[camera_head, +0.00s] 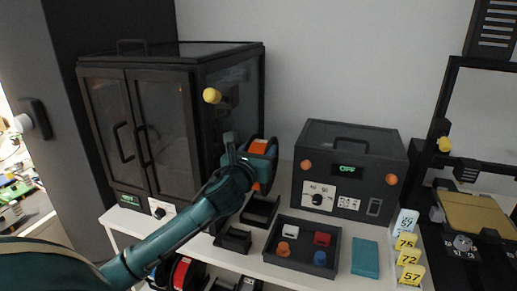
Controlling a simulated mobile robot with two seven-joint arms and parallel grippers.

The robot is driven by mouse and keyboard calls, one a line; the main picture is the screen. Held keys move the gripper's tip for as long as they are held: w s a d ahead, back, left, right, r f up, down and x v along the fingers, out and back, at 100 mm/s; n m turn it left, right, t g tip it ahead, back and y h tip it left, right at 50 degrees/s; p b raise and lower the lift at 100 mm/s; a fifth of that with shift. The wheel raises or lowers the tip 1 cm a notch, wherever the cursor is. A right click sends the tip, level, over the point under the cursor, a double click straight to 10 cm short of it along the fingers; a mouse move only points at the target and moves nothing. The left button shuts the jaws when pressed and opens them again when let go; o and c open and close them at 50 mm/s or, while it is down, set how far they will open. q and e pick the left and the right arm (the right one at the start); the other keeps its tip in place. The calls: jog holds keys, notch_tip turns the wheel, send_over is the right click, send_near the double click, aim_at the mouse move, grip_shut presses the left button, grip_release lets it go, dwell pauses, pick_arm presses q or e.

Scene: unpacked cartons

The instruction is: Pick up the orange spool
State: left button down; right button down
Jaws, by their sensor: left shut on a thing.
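The orange spool (262,148) has dark flanges and is near the middle of the view, above the white table. My left gripper (246,158) is shut on it, with my teal arm reaching in from the lower left. The gripper and wrist hide part of the spool. Below the spool is a black open holder (262,209), and the spool appears to be above it. I cannot tell whether they touch. My right gripper is not in view.
A dark glass-doored cabinet (160,125) stands behind and left of the gripper. A dark box with an "OFF" display (348,175) stands to the right. A tray (328,225) with small parts, a teal block (365,257) and yellow number tags (409,257) occupy the front. A printer (475,212) is far right.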

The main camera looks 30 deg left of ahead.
pick_arm(q)
jog(key=p+v, duration=0.2)
jog(key=v, duration=1.6)
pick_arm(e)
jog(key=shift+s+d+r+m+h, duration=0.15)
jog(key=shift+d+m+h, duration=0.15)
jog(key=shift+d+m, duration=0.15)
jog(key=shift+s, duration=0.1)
